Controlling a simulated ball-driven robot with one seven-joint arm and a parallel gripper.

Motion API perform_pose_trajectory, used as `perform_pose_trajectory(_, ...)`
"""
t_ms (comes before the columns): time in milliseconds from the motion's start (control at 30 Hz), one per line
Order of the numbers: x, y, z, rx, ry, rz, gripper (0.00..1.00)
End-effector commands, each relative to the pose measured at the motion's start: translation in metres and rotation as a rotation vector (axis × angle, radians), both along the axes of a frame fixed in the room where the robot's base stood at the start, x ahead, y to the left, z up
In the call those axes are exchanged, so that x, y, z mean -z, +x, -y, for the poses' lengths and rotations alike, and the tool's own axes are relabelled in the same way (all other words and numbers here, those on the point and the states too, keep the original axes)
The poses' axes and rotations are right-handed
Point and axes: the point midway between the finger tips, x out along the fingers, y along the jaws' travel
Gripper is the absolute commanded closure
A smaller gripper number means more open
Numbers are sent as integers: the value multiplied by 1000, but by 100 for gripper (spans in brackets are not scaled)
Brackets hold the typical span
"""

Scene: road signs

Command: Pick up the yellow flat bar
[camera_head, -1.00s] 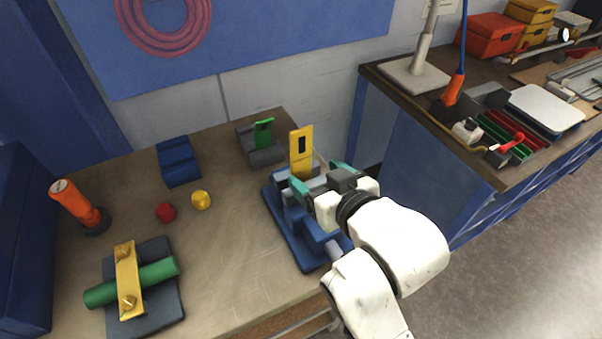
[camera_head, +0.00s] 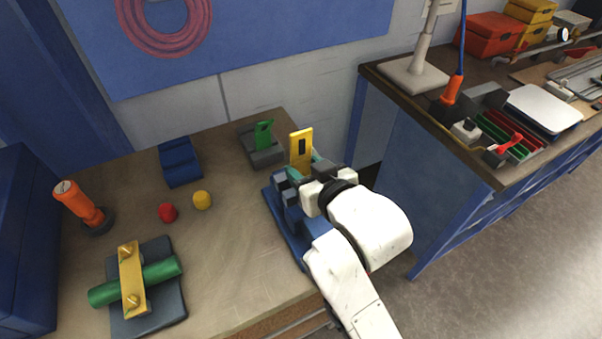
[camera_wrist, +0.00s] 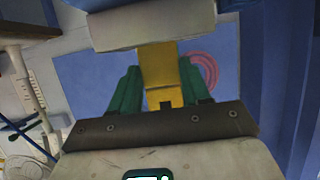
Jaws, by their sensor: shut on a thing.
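The yellow flat bar (camera_head: 301,147) stands upright, with a dark slot in its face, above the blue vise (camera_head: 284,222) at the right of the wooden bench. My gripper (camera_head: 303,172) is shut on its lower part. In the wrist view the yellow bar (camera_wrist: 160,75) sits between my green fingers (camera_wrist: 159,92). My gripper hides the bar's lower end, so I cannot tell whether it touches the vise. Another yellow bar (camera_head: 131,280), with two brass screws, lies across a green cylinder (camera_head: 162,271) on a dark plate at the front left.
A grey block with a green piece (camera_head: 264,135) stands behind the vise. A blue block (camera_head: 180,161), a red ball (camera_head: 167,212), a yellow ball (camera_head: 202,200) and an orange torch (camera_head: 82,206) are to the left.

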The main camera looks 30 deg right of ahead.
Motion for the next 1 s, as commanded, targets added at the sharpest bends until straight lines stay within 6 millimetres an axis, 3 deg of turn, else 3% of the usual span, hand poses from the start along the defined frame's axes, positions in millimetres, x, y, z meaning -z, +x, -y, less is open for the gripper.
perform_pose_trajectory(333, 0, 0, 0, 0, 0, 0, 90)
perform_pose_trajectory(667, -6, 0, 0, 0, 0, 1, 90)
perform_pose_trajectory(1000, -41, 0, 0, 0, 0, 2, 90)
